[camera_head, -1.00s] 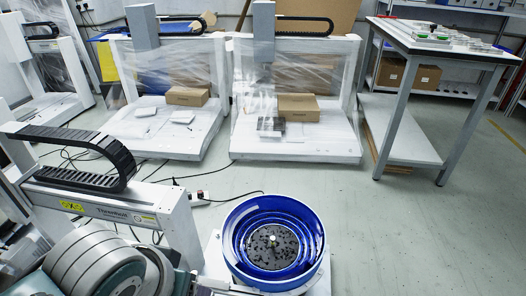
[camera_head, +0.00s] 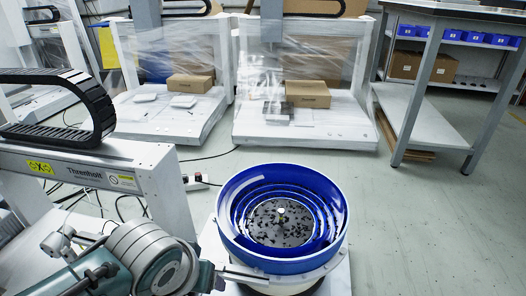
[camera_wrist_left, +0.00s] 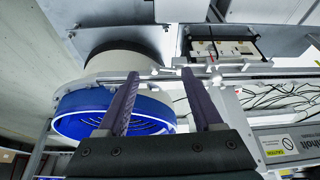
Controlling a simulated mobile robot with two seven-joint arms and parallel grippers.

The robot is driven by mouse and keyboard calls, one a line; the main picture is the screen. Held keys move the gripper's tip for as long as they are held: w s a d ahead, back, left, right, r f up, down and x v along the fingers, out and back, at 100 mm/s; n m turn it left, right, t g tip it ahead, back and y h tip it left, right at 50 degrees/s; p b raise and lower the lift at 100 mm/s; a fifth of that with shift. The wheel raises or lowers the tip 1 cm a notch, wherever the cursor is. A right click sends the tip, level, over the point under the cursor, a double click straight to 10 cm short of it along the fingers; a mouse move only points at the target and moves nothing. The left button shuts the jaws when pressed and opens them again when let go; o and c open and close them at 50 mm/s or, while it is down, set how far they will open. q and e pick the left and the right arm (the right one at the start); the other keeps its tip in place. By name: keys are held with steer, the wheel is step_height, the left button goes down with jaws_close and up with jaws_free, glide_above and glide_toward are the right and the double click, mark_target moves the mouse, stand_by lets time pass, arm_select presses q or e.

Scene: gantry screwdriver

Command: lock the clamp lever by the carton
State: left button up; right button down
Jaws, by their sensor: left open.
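I cannot make out a clamp lever in either view. One carton (camera_head: 307,94) sits on the white base of the right wrapped gantry machine. Another carton (camera_head: 191,83) sits on the base of the machine to its left. My left gripper (camera_wrist_left: 158,78) shows in the left wrist view with two purple fingers spread apart and nothing between them. Its fingers lie in front of the blue bowl feeder (camera_wrist_left: 75,112) and a metal rail. My left arm is at the lower left of the head view. My right gripper is not seen.
The blue bowl feeder (camera_head: 333,205) with dark parts stands close in front. A near gantry frame (camera_head: 150,170) is on the left. A workbench (camera_head: 420,115) with a lower shelf stands at the right. Cables and a power strip (camera_head: 197,182) lie on the floor. Floor at the right is clear.

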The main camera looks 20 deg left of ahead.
arm_select(q)
steer(key=shift+b+x, duration=0.6)
steer(key=shift+x, duration=0.6)
steer(key=shift+s, duration=0.1)
jaws_close()
